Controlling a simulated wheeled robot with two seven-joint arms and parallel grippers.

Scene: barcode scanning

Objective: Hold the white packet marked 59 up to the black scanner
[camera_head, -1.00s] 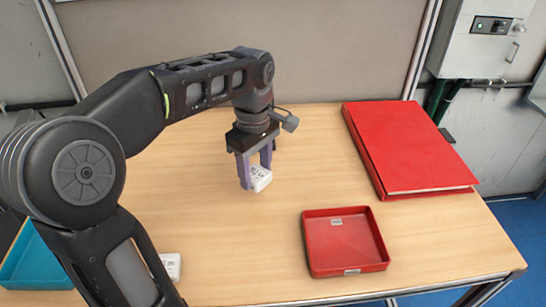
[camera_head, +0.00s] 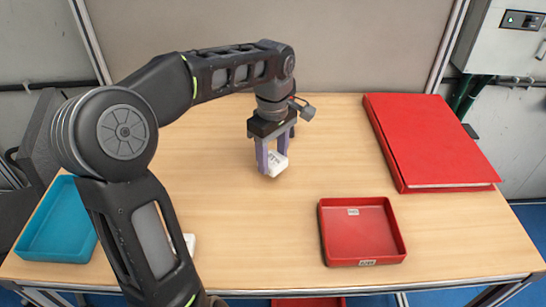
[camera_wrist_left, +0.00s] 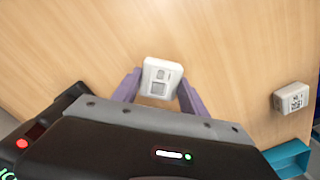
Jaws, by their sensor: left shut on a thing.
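My left gripper (camera_head: 272,160) is shut on a small white packet (camera_head: 278,164), above the middle of the wooden table. In the left wrist view the same packet (camera_wrist_left: 160,78) sits between the purple fingertips (camera_wrist_left: 157,92), with dark printing on its face too small to read. I cannot confirm the number 59. A second white packet (camera_head: 190,243) lies on the table, partly hidden behind my left arm; it also shows at the right of the left wrist view (camera_wrist_left: 291,97) with a printed code. I cannot make out the black scanner. My right gripper is not in view.
A shallow red tray (camera_head: 327,252) stands at the front right. A large red binder (camera_head: 430,140) lies at the back right. A blue tray (camera_head: 50,252) is at the left edge. The table between the gripper and the binder is clear. A grey panel (camera_head: 360,45) stands behind.

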